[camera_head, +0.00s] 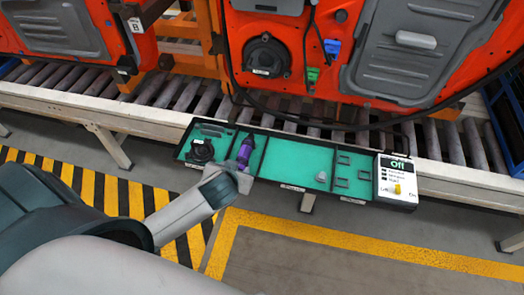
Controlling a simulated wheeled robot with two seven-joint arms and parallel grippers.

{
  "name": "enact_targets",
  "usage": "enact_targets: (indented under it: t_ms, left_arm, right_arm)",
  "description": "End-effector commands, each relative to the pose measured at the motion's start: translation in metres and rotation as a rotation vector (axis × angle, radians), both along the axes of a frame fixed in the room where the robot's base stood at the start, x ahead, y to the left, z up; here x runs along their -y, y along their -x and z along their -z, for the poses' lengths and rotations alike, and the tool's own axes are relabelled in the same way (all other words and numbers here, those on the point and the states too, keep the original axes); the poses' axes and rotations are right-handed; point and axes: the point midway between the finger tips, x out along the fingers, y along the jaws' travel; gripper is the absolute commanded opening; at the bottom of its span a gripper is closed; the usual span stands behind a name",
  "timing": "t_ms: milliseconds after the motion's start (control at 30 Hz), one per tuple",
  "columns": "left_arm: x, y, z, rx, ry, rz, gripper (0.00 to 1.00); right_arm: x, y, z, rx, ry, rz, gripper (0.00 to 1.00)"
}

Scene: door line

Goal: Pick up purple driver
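The purple driver (245,150) lies in the left part of a teal-lined parts tray (275,162) in front of the roller conveyor. Its upper part shows; its lower end meets my gripper in the picture. My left gripper (241,168) is over the tray's front edge, right at the driver's lower end. The wrist hides the fingertips, so I cannot tell whether they are open, shut or touching the driver. My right gripper is not in view.
A black round part (200,151) lies left of the driver. A small grey cone (321,176) and several dark brackets (343,172) lie to the right. A switch box (397,182) reading "Off" stands at the tray's right end. Orange car doors (268,45) hang behind the conveyor (170,95).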

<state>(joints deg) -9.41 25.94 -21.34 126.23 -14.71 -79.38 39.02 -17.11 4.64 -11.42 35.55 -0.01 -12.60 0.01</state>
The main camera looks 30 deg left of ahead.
Motion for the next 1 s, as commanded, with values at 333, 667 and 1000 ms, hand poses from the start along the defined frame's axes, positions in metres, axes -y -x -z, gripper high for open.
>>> enact_targets:
  t_ms: [333, 667, 1000]
  left_arm:
    - [0.001, 0.003, -0.022, 0.035, 0.010, -0.020, 0.43]
    - [-0.001, -0.002, -0.017, 0.034, 0.009, -0.019, 0.43]
    - [-0.015, -0.033, 0.015, 0.033, 0.007, -0.019, 0.43]
  right_arm:
    - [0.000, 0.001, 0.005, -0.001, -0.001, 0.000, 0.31]
    - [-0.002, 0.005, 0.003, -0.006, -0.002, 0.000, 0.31]
    - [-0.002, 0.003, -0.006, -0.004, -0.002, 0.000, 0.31]
